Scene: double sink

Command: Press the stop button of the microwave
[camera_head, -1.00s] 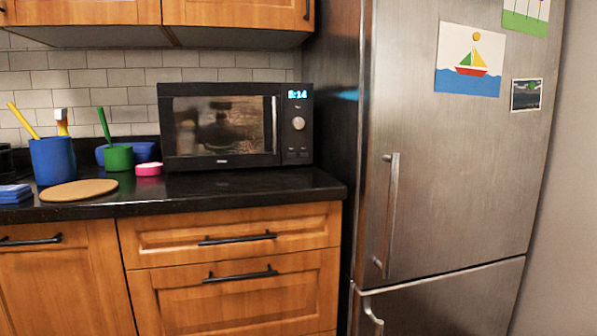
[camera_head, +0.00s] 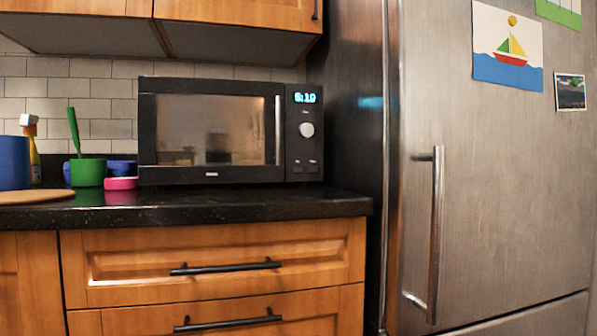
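The black microwave (camera_head: 212,178) stands on the dark countertop, its door closed. Its control panel is on the right side, with a lit blue clock display (camera_head: 305,97) at the top and a round silver knob (camera_head: 306,130) below it. Two small buttons (camera_head: 306,170) sit side by side at the bottom of the panel; their labels are too small to read, so I cannot tell which is stop. Neither of my grippers shows in the head view.
A steel fridge (camera_head: 500,200) with a long handle stands on the right. Wooden cabinets (camera_head: 85,8) hang above.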

